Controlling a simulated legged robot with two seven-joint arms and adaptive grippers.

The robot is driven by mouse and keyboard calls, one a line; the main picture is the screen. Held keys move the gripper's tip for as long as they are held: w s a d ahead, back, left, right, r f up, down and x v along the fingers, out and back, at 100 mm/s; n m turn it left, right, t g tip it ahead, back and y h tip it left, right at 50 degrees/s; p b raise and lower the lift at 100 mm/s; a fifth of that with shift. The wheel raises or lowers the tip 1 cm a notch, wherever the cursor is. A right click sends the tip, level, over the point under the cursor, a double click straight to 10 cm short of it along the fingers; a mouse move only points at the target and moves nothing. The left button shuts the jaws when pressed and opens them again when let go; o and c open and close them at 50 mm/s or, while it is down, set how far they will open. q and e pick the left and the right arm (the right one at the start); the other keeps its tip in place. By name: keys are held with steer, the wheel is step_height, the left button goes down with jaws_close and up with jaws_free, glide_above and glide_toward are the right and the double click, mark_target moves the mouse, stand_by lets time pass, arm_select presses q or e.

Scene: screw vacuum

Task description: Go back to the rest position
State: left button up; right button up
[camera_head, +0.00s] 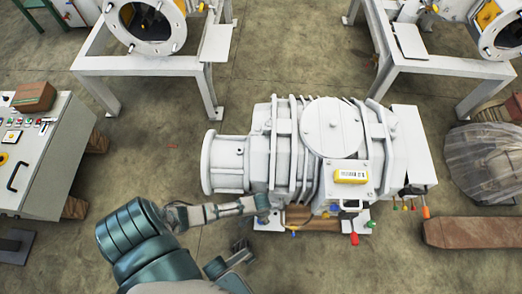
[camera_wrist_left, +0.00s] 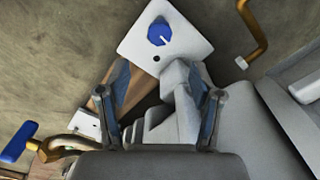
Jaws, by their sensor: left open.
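My left gripper (camera_head: 254,228) is at the lower left of the light grey screw vacuum pump (camera_head: 330,127) in the head view. Its two fingers are apart. In the left wrist view the gripper (camera_wrist_left: 163,95) is open, with nothing clearly held between the fingers. Beyond them are parts of the pump's base and a white plate (camera_wrist_left: 185,48) with a blue knob (camera_wrist_left: 160,34). I cannot tell whether a finger touches the pump. My right gripper is not in view.
A control console (camera_head: 40,150) stands at the left, with a brown block (camera_head: 34,96) on top. White frames (camera_head: 150,66) carry machines at the back. A wooden beam (camera_head: 478,232) and a plastic-covered object (camera_head: 485,160) are at the right. Floor left of the pump is clear.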

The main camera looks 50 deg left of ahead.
arm_select(q)
steer(key=shift+r, duration=0.65)
